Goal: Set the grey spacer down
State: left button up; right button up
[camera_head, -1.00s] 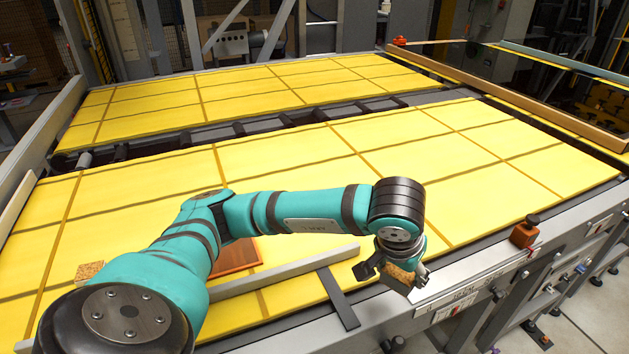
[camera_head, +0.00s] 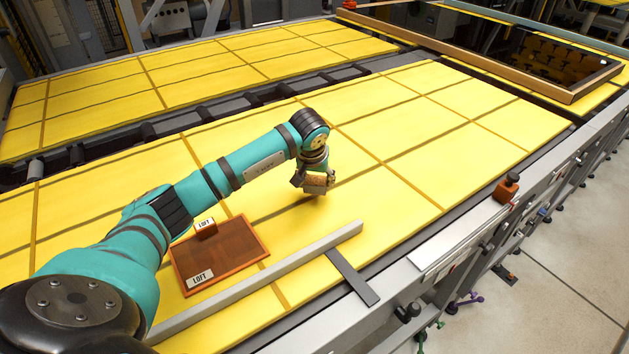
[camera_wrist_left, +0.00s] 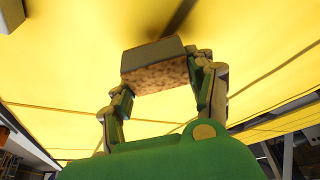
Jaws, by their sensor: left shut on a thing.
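My left gripper (camera_head: 316,184) is shut on a small block with a grey face and a speckled, cork-like face, which I take for the grey spacer (camera_head: 318,181). In the left wrist view the spacer (camera_wrist_left: 155,65) sits between the two fingers (camera_wrist_left: 160,98), its grey side away from the palm. The gripper is over the yellow panelled table (camera_head: 400,160), beyond the long grey bar. I cannot tell whether the spacer touches the panel. My right gripper is not in view.
The grey bar (camera_head: 265,279) with a dark cross strip (camera_head: 352,277) lies near the front edge. A brown tray (camera_head: 240,245) marked LOFT, with a small labelled block (camera_head: 206,228), lies left of the gripper. An orange box with a black knob (camera_head: 506,190) sits on the front rail. Panel to the right is clear.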

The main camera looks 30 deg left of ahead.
aim_at(315, 187)
pick_arm(q)
jog(key=shift+w+a+f, duration=0.15)
jog(key=shift+a+f, duration=0.1)
jog(key=shift+a, duration=0.1)
notch_tip(315, 187, down, 2)
jog(key=shift+d+f+p, duration=0.1)
jog(key=shift+d+p, duration=0.05)
jog(key=shift+p, duration=0.85)
jog(key=shift+f, duration=0.45)
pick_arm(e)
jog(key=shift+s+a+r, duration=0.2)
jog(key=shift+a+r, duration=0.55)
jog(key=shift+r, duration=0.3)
pick_arm(q)
jog(key=shift+f, duration=0.15)
jog(key=o, duration=1.2)
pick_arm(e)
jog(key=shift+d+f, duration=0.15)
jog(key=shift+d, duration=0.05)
pick_arm(q)
jog(key=shift+o, duration=0.2)
